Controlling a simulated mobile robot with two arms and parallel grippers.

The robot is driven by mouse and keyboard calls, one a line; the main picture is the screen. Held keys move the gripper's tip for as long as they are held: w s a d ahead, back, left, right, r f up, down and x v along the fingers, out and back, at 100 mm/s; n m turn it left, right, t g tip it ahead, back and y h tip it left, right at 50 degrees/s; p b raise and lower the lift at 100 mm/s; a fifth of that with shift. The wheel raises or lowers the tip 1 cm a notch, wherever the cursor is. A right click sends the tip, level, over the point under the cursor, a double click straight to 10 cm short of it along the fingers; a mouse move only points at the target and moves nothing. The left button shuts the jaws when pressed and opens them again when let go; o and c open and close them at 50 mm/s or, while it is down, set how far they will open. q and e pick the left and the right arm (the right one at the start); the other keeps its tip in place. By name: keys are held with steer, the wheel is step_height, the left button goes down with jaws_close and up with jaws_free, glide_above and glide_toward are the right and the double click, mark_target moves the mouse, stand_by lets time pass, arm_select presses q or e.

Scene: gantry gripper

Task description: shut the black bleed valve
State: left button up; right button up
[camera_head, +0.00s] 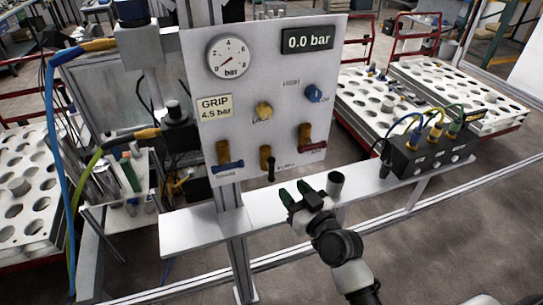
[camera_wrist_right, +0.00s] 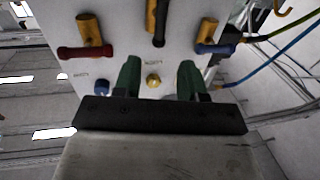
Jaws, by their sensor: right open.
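The black bleed valve handle (camera_head: 270,170) is at the bottom middle of the white panel (camera_head: 215,110), on a brass body (camera_head: 265,155). The handle points downward, in line with the body. In the right wrist view the black handle (camera_wrist_right: 160,26) is at the top centre, beyond my fingers. My right gripper (camera_head: 296,193) is open and empty, below and to the right of the handle in the head view, apart from it. Its two green fingers show in the wrist view (camera_wrist_right: 159,66). My left gripper is not in view.
A blue-handled valve (camera_head: 229,167) and a red-handled valve (camera_head: 312,146) flank the black one, both handles crosswise. Above are a yellow knob (camera_head: 264,110) and a blue knob (camera_head: 314,93). A dark cup (camera_head: 335,184) stands on the shelf near my right gripper.

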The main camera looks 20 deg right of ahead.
mark_target(273, 168)
steer(key=p+x, duration=0.2)
steer(key=x, duration=0.8)
steer(key=shift+w, duration=0.25)
jaws_close()
